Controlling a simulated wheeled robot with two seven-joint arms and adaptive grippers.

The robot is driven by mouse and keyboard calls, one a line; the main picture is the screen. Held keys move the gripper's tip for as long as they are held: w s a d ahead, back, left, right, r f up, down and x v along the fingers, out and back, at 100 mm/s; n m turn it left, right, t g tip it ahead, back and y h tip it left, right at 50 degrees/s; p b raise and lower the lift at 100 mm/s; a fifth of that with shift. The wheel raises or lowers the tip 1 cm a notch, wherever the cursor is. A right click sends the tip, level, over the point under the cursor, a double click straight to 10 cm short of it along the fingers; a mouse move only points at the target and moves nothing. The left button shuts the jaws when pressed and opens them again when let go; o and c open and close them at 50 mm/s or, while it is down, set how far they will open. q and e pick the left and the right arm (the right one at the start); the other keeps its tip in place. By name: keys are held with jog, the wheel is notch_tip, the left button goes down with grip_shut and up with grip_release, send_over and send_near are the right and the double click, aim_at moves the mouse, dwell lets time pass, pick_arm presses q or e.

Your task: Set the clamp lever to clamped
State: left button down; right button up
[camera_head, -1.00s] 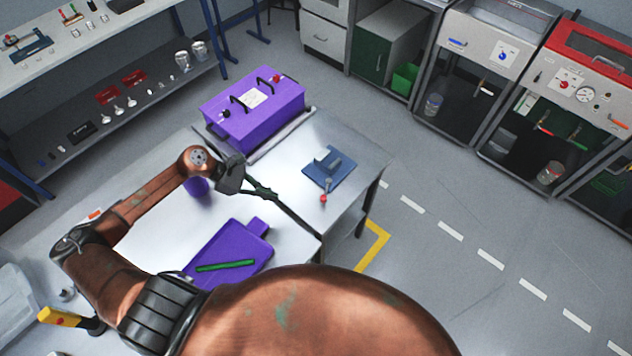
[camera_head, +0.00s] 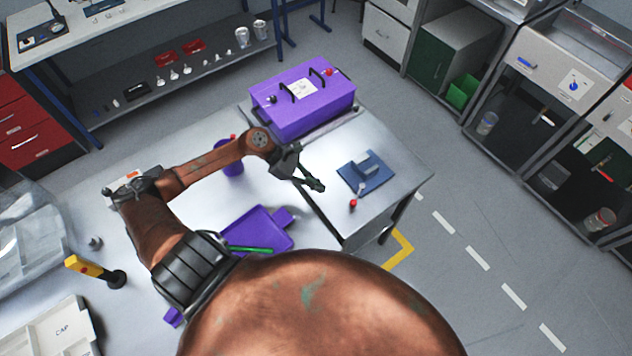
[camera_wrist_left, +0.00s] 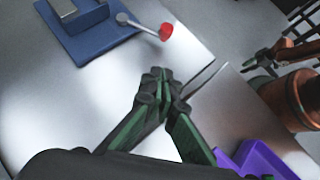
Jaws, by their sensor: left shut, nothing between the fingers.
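The clamp fixture is a blue plate with a raised blue-grey block (camera_head: 366,174), on the right part of the metal table. Its lever is a short grey rod with a red knob (camera_head: 353,203) that points toward the table's near edge. In the left wrist view the plate (camera_wrist_left: 97,42) is at upper left and the red knob (camera_wrist_left: 166,32) at top centre. My left gripper (camera_head: 320,186) is shut and empty, left of the lever and apart from it. Its closed fingertips (camera_wrist_left: 155,76) show below the knob. A dark gripper on a copper arm, seemingly my right (camera_wrist_left: 262,60), shows at the right edge, its jaws unclear.
A purple case (camera_head: 302,112) stands behind the fixture. A purple tray (camera_head: 262,225) with a green rod lies nearer me, and a purple cup (camera_head: 232,163) stands behind my left arm. The table around the lever is clear.

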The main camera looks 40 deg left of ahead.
aim_at(358, 195)
pick_arm(q)
jog(key=p+x, duration=0.1)
jog(key=x, duration=0.4)
jog(key=shift+w+d, duration=0.15)
jog(key=shift+d, duration=0.2)
jog(key=d, duration=0.1)
jog(key=w+d+p, duration=0.1)
jog(key=d, duration=0.1)
jog(key=shift+f, duration=0.15)
jog(key=shift+w+d+f, duration=0.1)
jog(key=shift+w+d, duration=0.05)
jog(key=shift+d, duration=0.25)
pick_arm(e)
jog(key=shift+d+r, duration=0.2)
jog(key=shift+r, duration=1.1)
pick_arm(q)
jog(key=shift+d+p, duration=0.15)
jog(key=shift+p, duration=0.15)
pick_arm(e)
jog(key=shift+w+r, duration=0.1)
